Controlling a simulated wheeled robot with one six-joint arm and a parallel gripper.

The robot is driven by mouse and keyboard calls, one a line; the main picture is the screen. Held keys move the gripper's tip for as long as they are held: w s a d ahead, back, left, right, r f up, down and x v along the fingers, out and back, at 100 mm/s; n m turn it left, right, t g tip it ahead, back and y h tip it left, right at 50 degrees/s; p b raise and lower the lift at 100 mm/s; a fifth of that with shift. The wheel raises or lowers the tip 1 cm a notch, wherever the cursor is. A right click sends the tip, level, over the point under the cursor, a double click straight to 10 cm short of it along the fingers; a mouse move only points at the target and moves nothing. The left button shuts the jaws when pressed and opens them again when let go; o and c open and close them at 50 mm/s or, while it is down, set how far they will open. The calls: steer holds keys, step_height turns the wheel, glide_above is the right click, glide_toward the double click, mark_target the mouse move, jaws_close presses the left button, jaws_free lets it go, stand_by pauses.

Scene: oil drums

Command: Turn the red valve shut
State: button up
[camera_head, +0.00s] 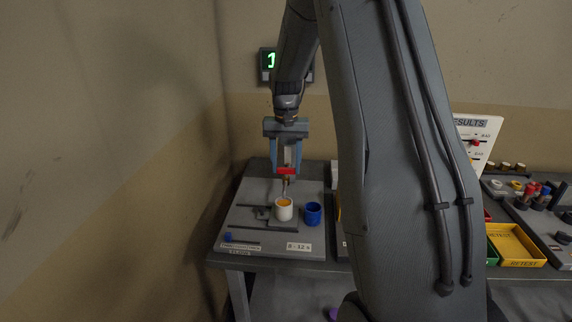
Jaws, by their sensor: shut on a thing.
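The red valve (287,171) is a small red handle on a brass-coloured body, above the bench at centre left. My gripper (286,165) points straight down over it and is shut on the red handle. A curved spout hangs below the valve, over a white cup (284,212) with orange-yellow contents or lining. The cup stands upright on the grey flow station (262,240). The view is too small to tell the handle's exact angle or whether anything flows from the spout.
A blue cup (313,213) stands just right of the white cup. A green-lit display (268,60) hangs on the wall behind. A yellow tray (515,245) and a results board (474,138) are at right. My arm hides the middle of the bench. A wall is close on the left.

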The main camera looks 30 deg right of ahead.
mark_target(286, 168)
steer(key=shift+w+r, duration=0.1)
stand_by(0.3)
steer(key=o, duration=0.8)
steer(key=shift+r+b, duration=1.2)
steer(key=shift+r, duration=2.7)
